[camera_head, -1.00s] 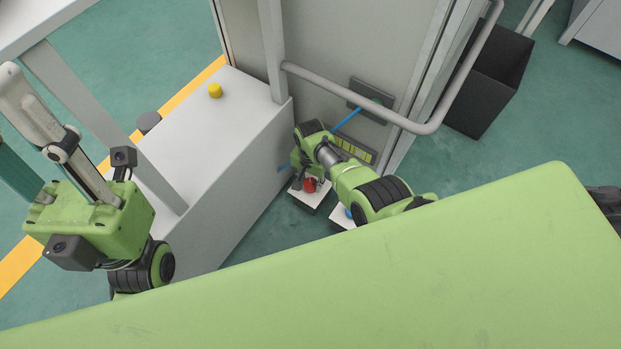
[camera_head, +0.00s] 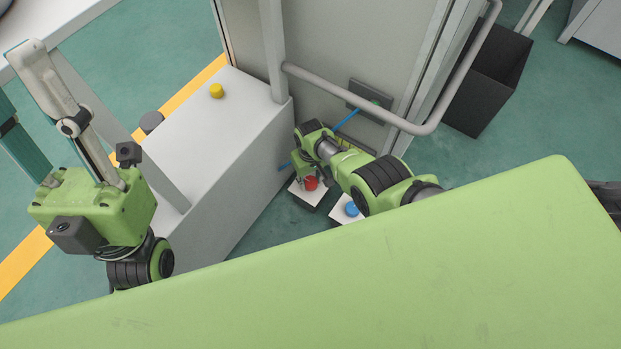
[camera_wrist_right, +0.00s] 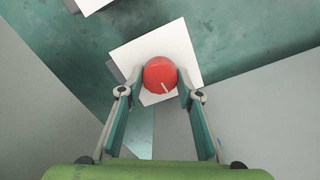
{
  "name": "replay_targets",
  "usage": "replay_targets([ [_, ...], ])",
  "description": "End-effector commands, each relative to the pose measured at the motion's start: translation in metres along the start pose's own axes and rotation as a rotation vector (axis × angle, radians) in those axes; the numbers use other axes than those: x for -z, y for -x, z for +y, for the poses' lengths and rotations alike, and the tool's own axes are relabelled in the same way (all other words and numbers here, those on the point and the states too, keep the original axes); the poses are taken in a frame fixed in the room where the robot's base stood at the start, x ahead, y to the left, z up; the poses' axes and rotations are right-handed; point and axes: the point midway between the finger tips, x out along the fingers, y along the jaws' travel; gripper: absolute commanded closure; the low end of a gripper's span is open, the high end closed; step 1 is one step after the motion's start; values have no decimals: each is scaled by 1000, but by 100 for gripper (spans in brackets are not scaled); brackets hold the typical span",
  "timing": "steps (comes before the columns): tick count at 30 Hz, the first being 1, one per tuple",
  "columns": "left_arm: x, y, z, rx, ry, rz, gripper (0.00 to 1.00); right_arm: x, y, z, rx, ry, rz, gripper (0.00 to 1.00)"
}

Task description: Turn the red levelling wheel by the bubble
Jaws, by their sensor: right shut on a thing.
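The red levelling wheel (camera_head: 311,183) sits on a white-topped block on the floor in the head view. It also shows in the right wrist view (camera_wrist_right: 159,72), with a pale mark on its face. My right gripper (camera_head: 303,179) is shut on it, one fingertip at each side, as the right wrist view (camera_wrist_right: 160,76) shows. The bubble cannot be made out. My left gripper (camera_head: 22,95) points to the upper left, away from the wheel. Its fingers stand apart with nothing seen between them; one tip is cut off by the picture edge.
A blue wheel (camera_head: 351,209) sits on a second block close to the right. A grey cabinet (camera_head: 210,130) with a yellow knob (camera_head: 217,91) stands to the left. A grey rail (camera_head: 370,104) runs above my right arm. A dark bin (camera_head: 490,80) stands at the right.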

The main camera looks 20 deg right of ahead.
Motion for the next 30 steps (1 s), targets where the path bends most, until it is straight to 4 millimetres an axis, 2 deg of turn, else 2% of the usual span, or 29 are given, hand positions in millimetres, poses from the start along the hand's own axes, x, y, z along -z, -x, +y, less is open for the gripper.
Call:
replay_targets([
  [15, -12, -1, -1, 0, -6, -54, 68, -1, -1, 0, 0, 446, -2, 89],
  [21, -12, -1, -1, 0, -6, -57, 68, -1, -1, 0, 0, 555, -2, 89],
  [30, -13, -1, -1, 0, -5, -59, 68, -1, -1, 0, 1, 628, -2, 89],
])
